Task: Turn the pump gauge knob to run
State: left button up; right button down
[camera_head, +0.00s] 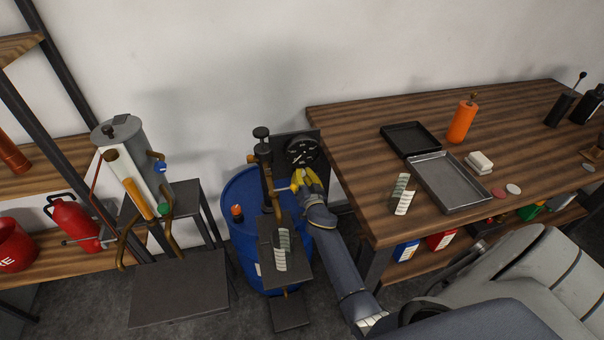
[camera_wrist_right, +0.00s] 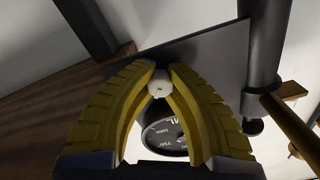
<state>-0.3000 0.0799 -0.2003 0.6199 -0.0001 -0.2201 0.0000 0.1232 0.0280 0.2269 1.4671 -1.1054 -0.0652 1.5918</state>
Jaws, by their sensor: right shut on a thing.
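The pump gauge (camera_head: 302,152) is a round black dial with white markings on a dark panel beside the blue drum. Its lower face also shows in the right wrist view (camera_wrist_right: 165,136), between my fingers. My right gripper (camera_head: 297,181) is just below the dial in the head view. Its yellow fingers (camera_wrist_right: 159,84) are shut on a small white knob (camera_wrist_right: 159,86). The fingers cover part of the dial, and I cannot tell which marking the knob points to. My left gripper is not in view.
The blue drum (camera_head: 240,205) carries a dark pump post (camera_head: 265,165) close left of my right gripper. The wooden table (camera_head: 350,130) edge is close on the right, with trays and an orange bottle (camera_head: 462,122) on it. A grey cylinder unit (camera_head: 125,140) stands at left.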

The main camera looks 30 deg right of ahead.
jog(key=shift+d+r+n, duration=0.1)
jog(key=shift+r+n, duration=0.15)
jog(key=shift+n, duration=1.35)
jog(key=shift+w+r+n, duration=0.1)
jog(key=shift+n, duration=2.1)
jog(key=c, duration=1.5)
grip_release()
jog(key=shift+o, duration=0.2)
jog(key=shift+s+a+f, duration=0.25)
jog(key=shift+s, duration=0.3)
jog(key=v, duration=1.1)
